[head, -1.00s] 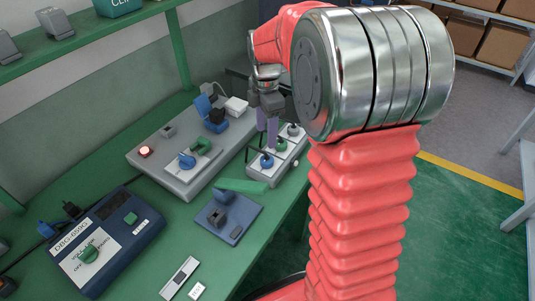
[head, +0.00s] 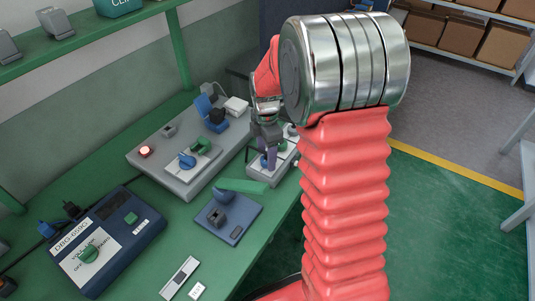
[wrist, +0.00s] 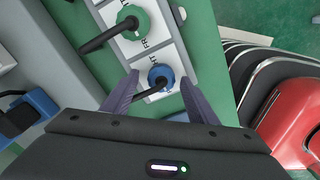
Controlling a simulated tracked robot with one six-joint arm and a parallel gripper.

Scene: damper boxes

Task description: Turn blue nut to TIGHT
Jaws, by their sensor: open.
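The blue nut (wrist: 160,76) sits on a light box (wrist: 178,62) with a dark handle pointing to the lower left in the wrist view. In the head view the blue nut (head: 265,162) is partly behind my gripper (head: 270,158). In the wrist view my gripper (wrist: 158,90) is open, with one finger on each side of the blue nut and nothing held. I cannot tell whether the fingers touch the nut. Printed labels beside the nut are only partly readable.
A green nut (wrist: 134,20) with a dark handle is on the same box, beyond the blue one. A grey panel (head: 178,185) with blue and green parts stands left of the box.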

